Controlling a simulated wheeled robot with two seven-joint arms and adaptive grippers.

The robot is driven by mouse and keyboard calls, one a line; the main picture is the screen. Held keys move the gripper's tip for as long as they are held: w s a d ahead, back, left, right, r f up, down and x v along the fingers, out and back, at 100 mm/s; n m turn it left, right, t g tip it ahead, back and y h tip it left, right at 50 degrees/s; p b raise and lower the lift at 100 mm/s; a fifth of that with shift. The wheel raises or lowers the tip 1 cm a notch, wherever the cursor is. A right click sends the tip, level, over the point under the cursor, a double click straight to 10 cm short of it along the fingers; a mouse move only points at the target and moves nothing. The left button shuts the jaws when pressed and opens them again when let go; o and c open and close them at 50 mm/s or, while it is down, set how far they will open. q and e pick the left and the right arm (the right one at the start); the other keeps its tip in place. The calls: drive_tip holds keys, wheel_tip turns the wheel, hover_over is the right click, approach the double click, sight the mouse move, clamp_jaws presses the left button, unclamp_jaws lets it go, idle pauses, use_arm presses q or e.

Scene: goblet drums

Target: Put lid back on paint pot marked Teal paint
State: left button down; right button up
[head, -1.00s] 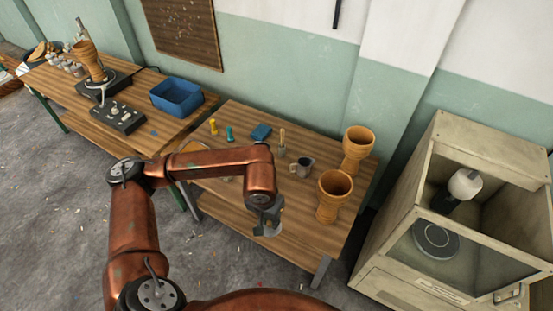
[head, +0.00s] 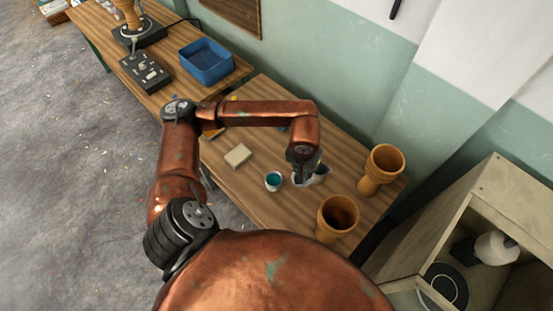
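A small open pot with teal paint inside (head: 273,181) stands on the wooden table near its front edge. My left gripper (head: 302,176) is just right of this pot, pointing down, apart from it in the picture. Its fingers are small and dark against a pale grey mug (head: 320,173), so I cannot tell whether they are open or hold anything. I cannot make out the pot's lid; my arm covers part of the table behind. Any label on the pot is not readable. My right gripper is not in view.
Two tan goblet drum bodies (head: 381,168) and (head: 338,217) stand at the table's right end. A blue bin (head: 207,62) is on the far table. An open cabinet (head: 470,235) stands at right.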

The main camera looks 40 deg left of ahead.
use_arm(q)
drive_tip(key=s+a+f+n+p, duration=0.1)
drive_tip(key=a+f+n+p, duration=0.35)
drive_tip(key=a, duration=0.75)
use_arm(e)
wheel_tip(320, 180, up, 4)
drive_tip(key=b, duration=0.1)
use_arm(q)
drive_tip(key=shift+n+y, duration=0.4)
drive_tip(key=shift+n, duration=0.05)
wheel_tip(320, 180, down, 9)
drive_tip(key=b, duration=0.4)
drive_tip(key=shift+s+f, duration=0.1)
drive_tip(key=shift+f, duration=0.05)
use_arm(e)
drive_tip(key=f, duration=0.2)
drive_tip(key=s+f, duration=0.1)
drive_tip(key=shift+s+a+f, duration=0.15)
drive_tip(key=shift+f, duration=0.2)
use_arm(q)
drive_tip(key=shift+s, duration=0.1)
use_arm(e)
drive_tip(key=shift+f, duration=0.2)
use_arm(q)
drive_tip(key=shift+f+b, duration=0.15)
drive_tip(key=shift+b, duration=0.9)
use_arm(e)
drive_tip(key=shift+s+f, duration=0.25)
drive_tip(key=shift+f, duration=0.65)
